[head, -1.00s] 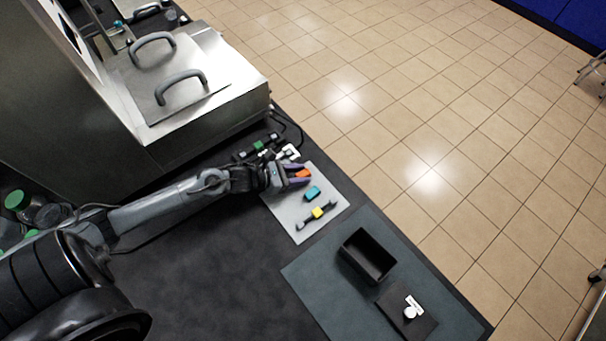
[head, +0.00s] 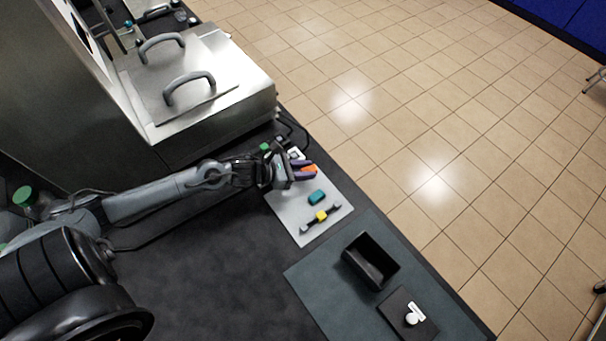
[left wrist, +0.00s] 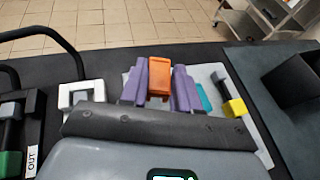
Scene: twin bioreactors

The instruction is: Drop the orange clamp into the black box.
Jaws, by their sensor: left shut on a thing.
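My left gripper (head: 300,171) has purple fingers and is shut on the orange clamp (head: 310,169), over the far end of the light grey mat. In the left wrist view the orange clamp (left wrist: 174,76) sits between the purple fingers and sticks up past them. The black box (head: 371,261) stands open-topped on the dark green-grey mat, to the right of and nearer than the gripper, well apart from it. It also shows at the right edge of the left wrist view (left wrist: 294,82). My right gripper is not in view.
A teal piece (head: 317,197) and a yellow-and-black clamp (head: 321,216) lie on the light grey mat (head: 287,211). A black plate (head: 398,308) with a white piece lies beside the box. A steel housing (head: 205,110) with two handles stands behind the arm.

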